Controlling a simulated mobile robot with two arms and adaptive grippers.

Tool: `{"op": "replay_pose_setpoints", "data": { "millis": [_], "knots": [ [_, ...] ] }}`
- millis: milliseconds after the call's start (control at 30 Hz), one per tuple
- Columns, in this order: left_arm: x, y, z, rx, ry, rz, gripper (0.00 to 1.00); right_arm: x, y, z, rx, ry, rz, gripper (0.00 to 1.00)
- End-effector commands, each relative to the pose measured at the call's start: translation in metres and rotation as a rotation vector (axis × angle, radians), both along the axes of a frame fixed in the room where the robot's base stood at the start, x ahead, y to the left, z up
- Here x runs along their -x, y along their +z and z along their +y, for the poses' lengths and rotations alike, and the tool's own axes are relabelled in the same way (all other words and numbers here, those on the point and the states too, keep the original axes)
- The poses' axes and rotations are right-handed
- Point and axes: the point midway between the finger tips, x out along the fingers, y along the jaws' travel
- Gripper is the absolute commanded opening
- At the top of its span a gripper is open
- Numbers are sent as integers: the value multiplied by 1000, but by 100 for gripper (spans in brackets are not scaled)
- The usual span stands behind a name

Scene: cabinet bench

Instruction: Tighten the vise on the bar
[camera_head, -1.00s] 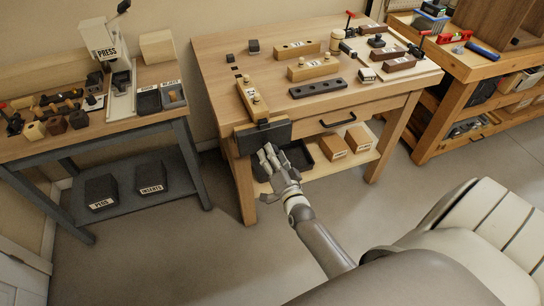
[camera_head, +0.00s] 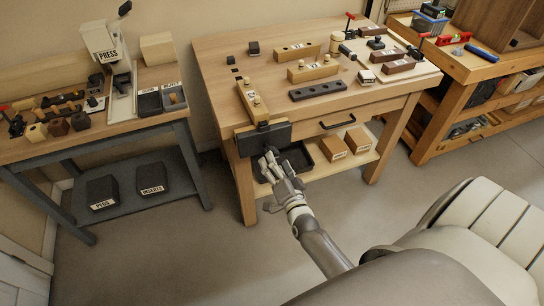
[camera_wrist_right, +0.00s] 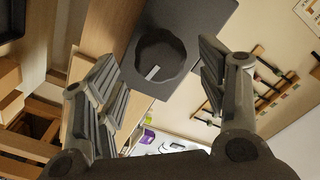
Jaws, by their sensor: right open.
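The vise is at the front left corner of the middle bench, and its dark jaw plate (camera_head: 264,139) faces me. A light wooden bar with knobs (camera_head: 251,103) lies on the bench top behind the plate, its near end by the vise. I cannot tell whether the jaw presses on it. My right gripper (camera_head: 269,162) is just in front of and below the plate. In the right wrist view the gripper (camera_wrist_right: 165,90) is open, its fingers apart. A dark round hub (camera_wrist_right: 160,58) with a small pale mark shows between and beyond them. My left gripper is not in view.
Other wooden bars (camera_head: 313,70) and a dark holed strip (camera_head: 317,90) lie on the bench top. A drawer handle (camera_head: 338,121) sticks out at the front. A black tray (camera_head: 297,157) is on the shelf beneath. A press table (camera_head: 110,125) stands left. The floor in front is clear.

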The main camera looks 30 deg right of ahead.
Motion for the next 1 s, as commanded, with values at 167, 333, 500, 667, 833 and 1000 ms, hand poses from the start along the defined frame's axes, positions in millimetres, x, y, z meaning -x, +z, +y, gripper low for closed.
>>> {"op": "replay_pose_setpoints", "data": {
  "millis": [167,333,500,667,833,1000],
  "knots": [
    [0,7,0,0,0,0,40,15,1,4,0,0,1,66],
    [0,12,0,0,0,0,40,28,1,7,0,1,1,66],
    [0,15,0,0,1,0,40,39,1,10,0,1,-1,66],
    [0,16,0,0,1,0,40,42,0,10,-1,1,-1,66],
    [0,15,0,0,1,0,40,42,0,11,0,1,-1,66],
    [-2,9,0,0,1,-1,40,34,-4,11,31,17,3,66]
  ]
}}
